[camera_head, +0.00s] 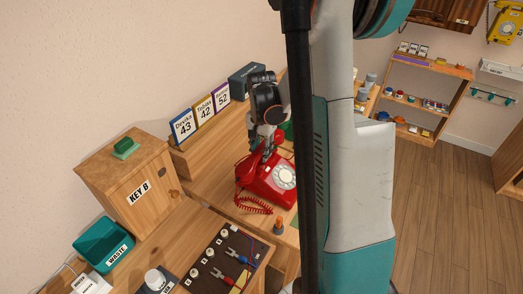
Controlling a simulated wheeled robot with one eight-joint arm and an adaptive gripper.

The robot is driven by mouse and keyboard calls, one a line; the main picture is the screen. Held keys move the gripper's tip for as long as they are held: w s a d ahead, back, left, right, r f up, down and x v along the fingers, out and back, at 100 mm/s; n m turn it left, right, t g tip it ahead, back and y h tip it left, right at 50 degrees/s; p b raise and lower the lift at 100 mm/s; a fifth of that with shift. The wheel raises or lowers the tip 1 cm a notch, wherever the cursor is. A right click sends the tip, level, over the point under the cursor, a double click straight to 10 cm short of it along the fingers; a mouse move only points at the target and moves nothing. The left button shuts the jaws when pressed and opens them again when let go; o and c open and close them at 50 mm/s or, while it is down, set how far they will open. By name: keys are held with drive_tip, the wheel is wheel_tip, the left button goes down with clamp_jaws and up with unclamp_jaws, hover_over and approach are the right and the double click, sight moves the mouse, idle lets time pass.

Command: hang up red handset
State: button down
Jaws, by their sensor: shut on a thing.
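The red dial phone (272,182) sits on the wooden desk near the middle of the head view, with a pale dial on its front. Its red coiled cord (254,206) hangs in a loop at its lower left. My gripper (264,148) is directly over the top of the phone, fingers pointing down, and is shut on the red handset (247,169), of which only a part shows at the phone's left. My gripper and arm hide the rest of the handset. I cannot tell whether it rests on the cradle or is just above it.
My arm blocks the view right of the phone. A dark panel with plugs (224,262) lies in front, and a small orange-topped object (278,226) stands near the phone.

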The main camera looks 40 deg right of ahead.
drive_tip(key=shift+f+b, duration=0.85)
drive_tip(key=shift+f, duration=0.2)
idle(0.4)
drive_tip(key=c, duration=1.2)
unclamp_jaws()
drive_tip(key=shift+r, duration=0.1)
wheel_tip(320, 180, up, 12)
drive_tip(key=shift+f, duration=0.1)
